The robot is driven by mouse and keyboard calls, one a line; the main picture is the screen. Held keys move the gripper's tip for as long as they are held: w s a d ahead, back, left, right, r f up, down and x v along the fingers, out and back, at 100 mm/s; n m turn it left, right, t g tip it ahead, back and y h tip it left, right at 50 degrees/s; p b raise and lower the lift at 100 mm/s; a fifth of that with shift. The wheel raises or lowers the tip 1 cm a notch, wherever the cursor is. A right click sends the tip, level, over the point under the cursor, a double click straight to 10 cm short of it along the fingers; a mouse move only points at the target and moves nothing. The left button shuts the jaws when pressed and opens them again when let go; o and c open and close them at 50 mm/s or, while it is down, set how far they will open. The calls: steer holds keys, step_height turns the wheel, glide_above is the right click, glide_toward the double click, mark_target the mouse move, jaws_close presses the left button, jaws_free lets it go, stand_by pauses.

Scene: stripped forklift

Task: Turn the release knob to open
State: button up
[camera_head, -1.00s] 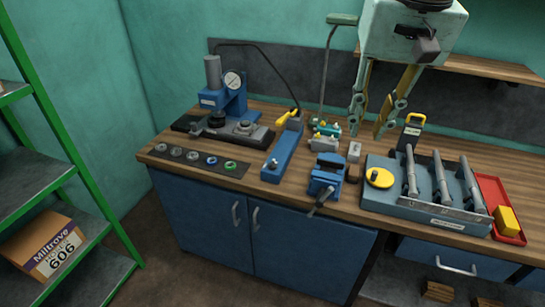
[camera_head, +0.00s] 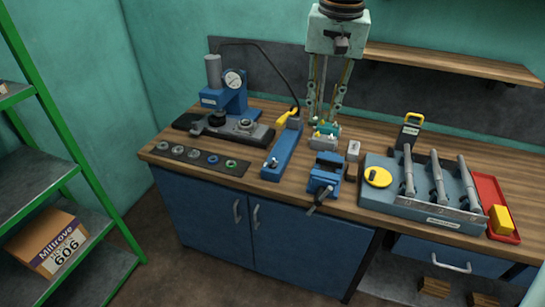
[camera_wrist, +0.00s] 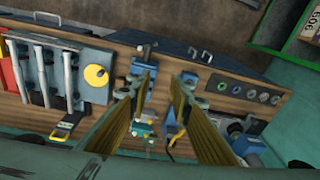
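A long blue hand-pump body (camera_head: 283,150) lies on the wooden bench. A small silver knob (camera_head: 272,163) sits at its near end and a yellow part (camera_head: 287,117) at its far end. I cannot tell for certain that this silver knob is the release knob. My gripper (camera_head: 324,122) hangs over the back of the bench, to the right of the pump, at the teal fitting (camera_head: 328,130). Its fingers are apart with nothing between them.
A blue press with a gauge (camera_head: 234,80) stands left, with a black hose running to the pump. A blue vise (camera_head: 326,174) stands at the front edge. A grey rack of tools (camera_head: 400,205), a yellow disc (camera_head: 378,177) and a red tray (camera_head: 492,190) are right.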

steer(key=w+a+f+p, duration=0.2)
steer(key=w+a+f, duration=0.4)
steer(key=w+f, duration=0.3)
steer(key=m+g+p, duration=0.1)
steer(key=g+p, duration=0.1)
steer(key=p, duration=0.1)
glide_above(273, 161)
step_height(273, 161, down, 11)
steer(key=shift+r, duration=0.2)
steer(key=shift+a+f, duration=0.1)
steer(key=shift+f, duration=0.05)
steer(key=shift+w+f, duration=0.1)
steer(key=shift+f, duration=6.6)
jaws_close()
